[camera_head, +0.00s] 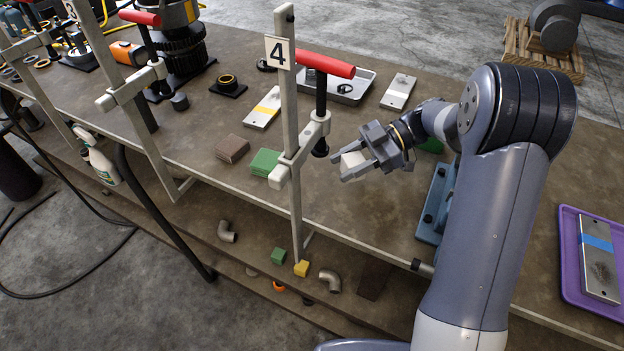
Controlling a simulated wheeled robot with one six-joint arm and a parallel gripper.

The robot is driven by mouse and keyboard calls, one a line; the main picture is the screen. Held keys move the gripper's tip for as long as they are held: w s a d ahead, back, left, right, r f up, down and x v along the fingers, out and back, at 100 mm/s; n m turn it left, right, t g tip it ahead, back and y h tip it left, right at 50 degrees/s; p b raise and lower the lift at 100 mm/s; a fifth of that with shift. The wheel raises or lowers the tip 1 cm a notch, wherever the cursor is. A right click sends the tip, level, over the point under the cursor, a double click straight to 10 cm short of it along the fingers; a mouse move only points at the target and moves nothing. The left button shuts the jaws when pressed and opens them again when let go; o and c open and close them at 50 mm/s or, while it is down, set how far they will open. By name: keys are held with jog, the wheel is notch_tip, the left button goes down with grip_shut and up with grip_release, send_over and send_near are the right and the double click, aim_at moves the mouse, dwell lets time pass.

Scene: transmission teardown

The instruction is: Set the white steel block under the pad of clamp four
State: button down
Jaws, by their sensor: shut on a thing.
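Clamp four (288,130) stands at the front edge of the table, marked by a "4" plate (277,52). It has a red handle (325,63) and a dark screw. Its round black pad (320,149) hangs above the tabletop. My gripper (361,158) is to the right of the pad, shut on the white steel block (353,161). The block is held close to the pad's right side, apart from it in this view. The fingers hide part of the block. I cannot tell how high it is above the table.
A green block (265,162) and a brown block (232,148) lie left of the clamp's screw. A metal tray (366,88) and flat plates (398,91) lie behind. A purple tray (568,262) is at right. A blue bracket (437,203) stands beside my arm.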

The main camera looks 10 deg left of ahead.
jog(key=shift+f, duration=0.7)
jog(key=p, duration=0.1)
send_over(312, 198)
jog(key=w+d, duration=0.2)
jog(key=d, duration=0.1)
jog(key=shift+s+a, duration=0.2)
jog(key=shift+a, duration=0.05)
jog(key=x, duration=0.3)
jog(key=shift+s+a+r+p, duration=0.1)
jog(key=shift+a+r+p, duration=0.05)
jog(key=shift+r+p, duration=0.2)
jog(key=shift+f, duration=0.5)
jog(key=shift+f, duration=0.6)
jog(key=c, duration=0.8)
grip_release()
jog(key=shift+s+f, duration=0.15)
jog(key=shift+f, duration=0.1)
